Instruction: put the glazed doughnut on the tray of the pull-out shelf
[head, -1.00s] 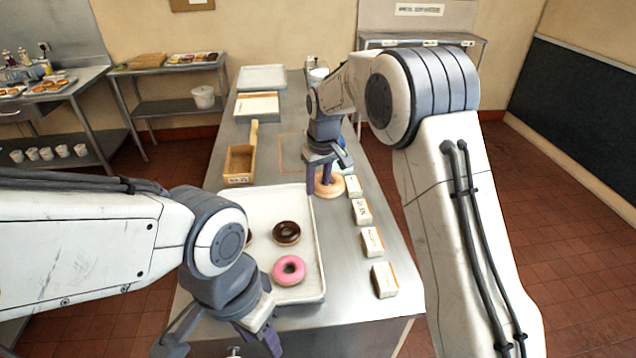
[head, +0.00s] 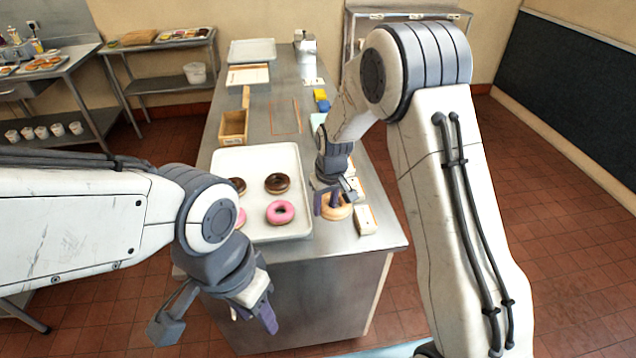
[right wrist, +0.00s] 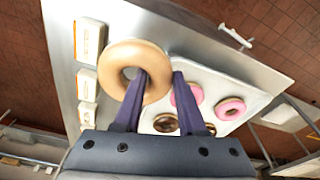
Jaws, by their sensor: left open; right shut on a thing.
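The glazed doughnut (head: 337,210) is a plain tan ring over the right side of the steel table, right of the white tray. My right gripper (head: 331,204) is shut on its ring. In the right wrist view the doughnut (right wrist: 113,66) has one finger in its hole and the other outside. My left gripper (head: 252,310) is open and empty in front of the table's front edge. A bar handle (right wrist: 236,36) sticks out past a table edge in the right wrist view. I cannot make out an open pull-out shelf or its tray.
A white tray (head: 262,158) on the steel table (head: 290,78) holds chocolate and pink doughnuts. Small label blocks (head: 366,220) line the right edge, close to the held doughnut. A wooden box (head: 233,127) stands behind the tray. A pale blue surface (head: 385,349) shows at the bottom edge.

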